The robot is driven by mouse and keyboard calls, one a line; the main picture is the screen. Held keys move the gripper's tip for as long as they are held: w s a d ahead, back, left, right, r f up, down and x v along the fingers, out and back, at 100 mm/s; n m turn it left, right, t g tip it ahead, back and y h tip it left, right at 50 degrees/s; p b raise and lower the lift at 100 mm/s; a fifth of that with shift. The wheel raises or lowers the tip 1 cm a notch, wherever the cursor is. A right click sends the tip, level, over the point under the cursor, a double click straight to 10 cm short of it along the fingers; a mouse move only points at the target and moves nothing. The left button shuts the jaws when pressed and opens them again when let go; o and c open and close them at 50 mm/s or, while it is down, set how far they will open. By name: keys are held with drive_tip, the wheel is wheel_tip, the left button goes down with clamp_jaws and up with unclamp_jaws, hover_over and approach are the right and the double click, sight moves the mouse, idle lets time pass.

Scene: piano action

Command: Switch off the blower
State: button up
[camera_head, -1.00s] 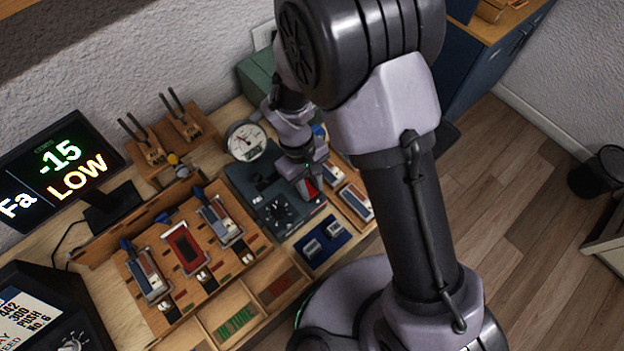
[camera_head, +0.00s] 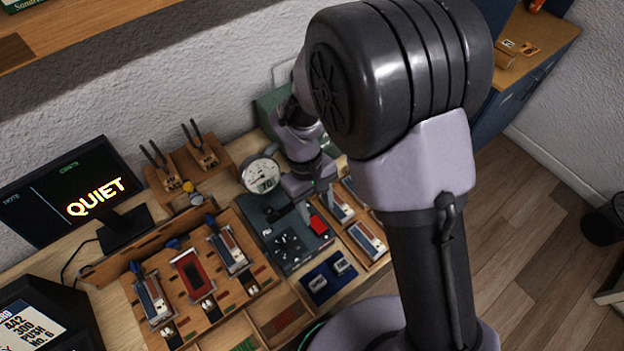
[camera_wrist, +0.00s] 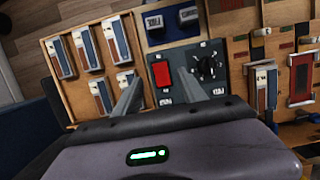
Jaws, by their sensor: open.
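The blower is a dark box (camera_head: 262,212) on the bench with a red switch (camera_head: 319,225) and a round black knob (camera_head: 288,243). In the wrist view the red switch (camera_wrist: 161,74) lies just beyond and between my fingertips, with the knob (camera_wrist: 207,67) to its right. My gripper (camera_head: 316,200) is open and empty, close above the red switch; whether it touches it cannot be told. The switch's exact tilt is too small to read. The display (camera_head: 75,192) reads "QUIET" in yellow.
A round gauge (camera_head: 261,174) stands behind the box. A wooden reed rack (camera_head: 190,262) is to its left, a blue tray with two grey blocks (camera_head: 328,278) in front. Reed blocks in a wooden tray (camera_wrist: 88,55) lie beside the box.

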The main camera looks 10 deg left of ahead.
drive_tip(key=p+v, duration=0.2)
drive_tip(key=v, duration=0.9)
drive_tip(key=shift+r, duration=0.2)
